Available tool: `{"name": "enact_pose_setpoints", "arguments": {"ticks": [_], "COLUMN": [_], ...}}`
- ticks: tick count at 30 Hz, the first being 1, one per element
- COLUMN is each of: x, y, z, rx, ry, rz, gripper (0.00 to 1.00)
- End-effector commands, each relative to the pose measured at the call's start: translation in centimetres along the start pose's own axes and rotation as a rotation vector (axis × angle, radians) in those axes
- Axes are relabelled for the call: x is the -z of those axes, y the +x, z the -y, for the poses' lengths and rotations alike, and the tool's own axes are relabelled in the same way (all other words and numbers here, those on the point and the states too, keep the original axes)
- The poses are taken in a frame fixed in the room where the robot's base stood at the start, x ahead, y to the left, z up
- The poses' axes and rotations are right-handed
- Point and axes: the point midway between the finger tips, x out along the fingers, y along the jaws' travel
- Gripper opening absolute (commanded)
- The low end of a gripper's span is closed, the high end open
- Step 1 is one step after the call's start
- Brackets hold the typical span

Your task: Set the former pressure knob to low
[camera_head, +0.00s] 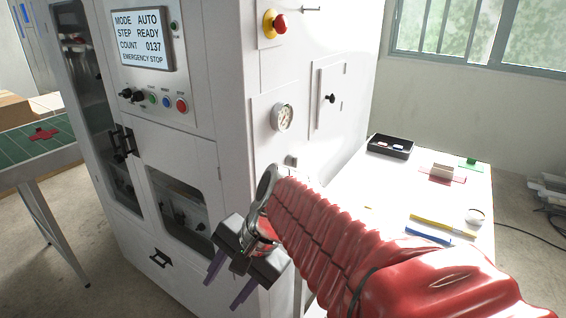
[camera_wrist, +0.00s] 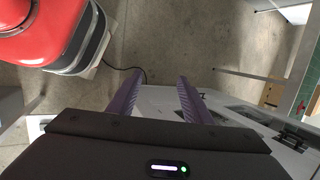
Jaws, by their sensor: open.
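A round gauge (camera_head: 282,117) is on the side face of the white machine (camera_head: 225,100). A black knob (camera_head: 329,98) sits on a slotted plate to the right of the gauge. Two black knobs (camera_head: 131,95) are on the front control panel. I cannot tell from labels which one is the pressure knob. My gripper (camera_head: 229,281) is open and empty, pointing down in front of the machine's lower corner. Its purple fingers are apart in the wrist view (camera_wrist: 158,95).
A display (camera_head: 140,38) reads AUTO, READY, 0137 and EMERGENCY STOP. A red emergency button (camera_head: 279,24) is high on the side face. A green conveyor (camera_head: 40,140) is left.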

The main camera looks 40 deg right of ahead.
Motion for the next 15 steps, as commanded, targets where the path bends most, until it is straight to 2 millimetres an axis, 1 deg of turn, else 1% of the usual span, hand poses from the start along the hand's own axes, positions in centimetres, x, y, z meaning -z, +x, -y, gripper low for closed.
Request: {"name": "enact_pose_setpoints", "arguments": {"ticks": [1, 3, 5, 8, 11, 14, 15], "x": [1.0, 2.1, 3.2, 5.4, 8.0, 11.0, 12.3], "y": [0.0, -0.1, -0.3, -0.8, -1.7, -2.8, -3.3], "z": [0.3, 1.1, 1.7, 2.7, 3.6, 4.2, 4.3], "rx": [0.02, 0.055, 0.087, 0.143, 0.203, 0.267, 0.295], "ry": [0.118, 0.284, 0.424, 0.653, 0.876, 1.092, 1.175], "rz": [0.032, 0.083, 0.129, 0.208, 0.295, 0.39, 0.429], "gripper": [0.45, 0.45, 0.45, 0.45, 0.45, 0.45, 0.45]}}
